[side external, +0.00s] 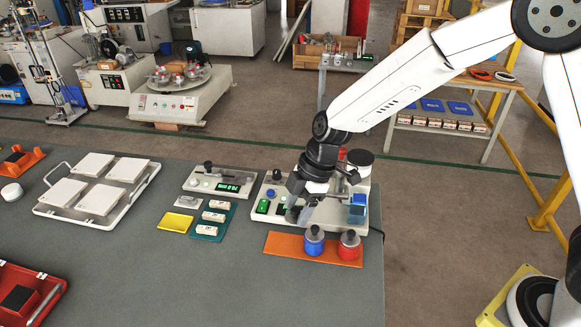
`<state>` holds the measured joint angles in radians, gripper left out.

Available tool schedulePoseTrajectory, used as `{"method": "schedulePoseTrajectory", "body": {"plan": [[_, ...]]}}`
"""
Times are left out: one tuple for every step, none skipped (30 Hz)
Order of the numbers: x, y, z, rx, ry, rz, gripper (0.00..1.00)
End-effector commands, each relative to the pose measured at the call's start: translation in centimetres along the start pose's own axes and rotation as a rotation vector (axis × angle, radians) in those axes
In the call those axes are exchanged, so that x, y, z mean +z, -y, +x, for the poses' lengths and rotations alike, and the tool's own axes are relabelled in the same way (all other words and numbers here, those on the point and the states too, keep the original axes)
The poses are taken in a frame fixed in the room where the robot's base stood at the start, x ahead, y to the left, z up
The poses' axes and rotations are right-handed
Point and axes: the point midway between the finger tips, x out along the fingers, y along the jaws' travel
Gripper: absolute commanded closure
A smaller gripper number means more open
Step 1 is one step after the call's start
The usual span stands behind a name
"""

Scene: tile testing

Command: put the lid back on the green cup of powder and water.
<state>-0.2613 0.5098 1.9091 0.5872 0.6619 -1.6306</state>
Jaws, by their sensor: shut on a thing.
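My gripper (300,214) points down over the front of a cream bench unit (330,222). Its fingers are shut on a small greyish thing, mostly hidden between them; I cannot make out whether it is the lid. An orange mat (281,245) lies just in front of the unit. A blue cup (314,246) and a red cup (349,251) stand upright on its right part, each topped by a grey lid with a black knob. The mat's left part is bare.
A clear blue container (357,213) stands at the unit's right end, and a black-topped vessel (360,157) behind. To the left are a smaller meter (219,182), a teal tray (212,238) with white blocks and a yellow pad (176,223). The front bench is clear.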

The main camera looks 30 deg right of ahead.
Motion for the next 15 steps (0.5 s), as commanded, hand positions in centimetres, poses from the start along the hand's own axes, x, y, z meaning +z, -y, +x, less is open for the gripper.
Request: {"method": "schedulePoseTrajectory", "body": {"plan": [[0.4, -0.9, -0.2, 0.017, 0.003, 0.04, 0.93], [0.7, -1.5, -0.3, 0.027, 0.006, 0.065, 0.93], [1.0, -2.2, -0.5, 0.04, 0.01, 0.102, 0.93], [1.3, -2.8, -0.6, 0.051, 0.011, 0.132, 0.93], [1.6, -3.4, -0.8, 0.063, 0.013, 0.163, 0.93], [2.0, -4.2, -1.0, 0.079, 0.016, 0.205, 0.93], [2.3, -4.8, -1.2, 0.092, 0.017, 0.238, 0.93], [2.6, -5.4, -1.4, 0.105, 0.018, 0.271, 0.93], [3.1, -6.3, -1.6, 0.123, 0.02, 0.313, 0.93], [3.5, -6.9, -1.8, 0.136, 0.02, 0.346, 0.93], [3.8, -7.5, -2.0, 0.15, 0.02, 0.379, 0.93], [4.3, -8.3, -2.3, 0.168, 0.02, 0.423, 0.93], [4.7, -8.9, -2.5, 0.18, 0.02, 0.455, 0.93], [5.1, -9.5, -2.7, 0.194, 0.019, 0.488, 0.93], [5.7, -10.3, -3.0, 0.212, 0.018, 0.53, 0.93]]}}
